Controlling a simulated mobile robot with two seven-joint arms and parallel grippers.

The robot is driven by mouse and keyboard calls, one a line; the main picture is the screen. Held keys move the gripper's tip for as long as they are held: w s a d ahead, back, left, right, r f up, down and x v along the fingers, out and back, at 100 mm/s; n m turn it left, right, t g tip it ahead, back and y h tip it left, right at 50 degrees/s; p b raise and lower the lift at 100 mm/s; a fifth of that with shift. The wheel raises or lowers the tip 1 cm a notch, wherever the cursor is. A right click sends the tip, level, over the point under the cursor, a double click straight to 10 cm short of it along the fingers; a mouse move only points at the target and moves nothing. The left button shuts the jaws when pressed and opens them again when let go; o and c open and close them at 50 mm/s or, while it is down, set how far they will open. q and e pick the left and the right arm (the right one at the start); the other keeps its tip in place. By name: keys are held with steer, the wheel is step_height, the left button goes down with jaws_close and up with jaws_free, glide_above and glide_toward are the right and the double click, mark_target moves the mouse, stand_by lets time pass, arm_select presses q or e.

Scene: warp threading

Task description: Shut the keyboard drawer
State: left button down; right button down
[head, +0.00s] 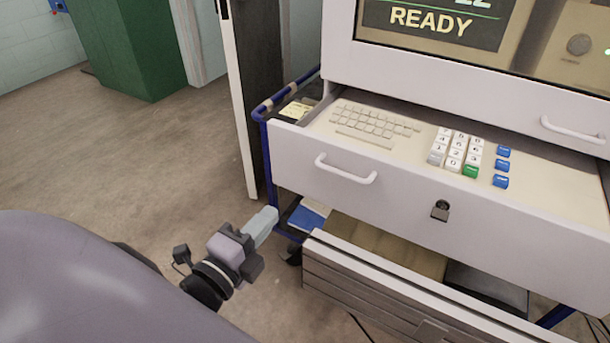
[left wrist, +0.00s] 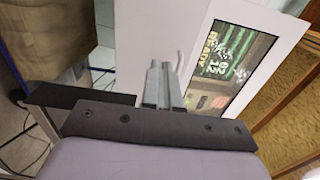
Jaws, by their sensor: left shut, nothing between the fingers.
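The keyboard drawer (head: 400,190) is pulled out below the screen housing in the head view. Its white front has a bar handle (head: 345,170) on the left and a padlock (head: 440,210) near the middle. A keyboard (head: 372,122) and a number keypad (head: 457,148) show inside it. My left gripper (head: 265,222) is shut and empty, to the left of the drawer front and lower in the picture, apart from it. In the left wrist view its fingers (left wrist: 162,68) point toward a white panel (left wrist: 140,30); I cannot tell the gap. My right gripper is out of view.
A screen (head: 430,22) reading READY sits above the drawer. A lower grey slatted drawer (head: 390,300) stands out beneath it. A blue-railed cart frame (head: 262,112) is at the left side, and a green cabinet (head: 125,45) stands behind. The floor at left is clear.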

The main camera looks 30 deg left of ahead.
mark_target(311, 169)
arm_select(q)
steer(key=w+p, duration=0.1)
steer(key=w, duration=1.1)
steer(key=shift+w, duration=0.3)
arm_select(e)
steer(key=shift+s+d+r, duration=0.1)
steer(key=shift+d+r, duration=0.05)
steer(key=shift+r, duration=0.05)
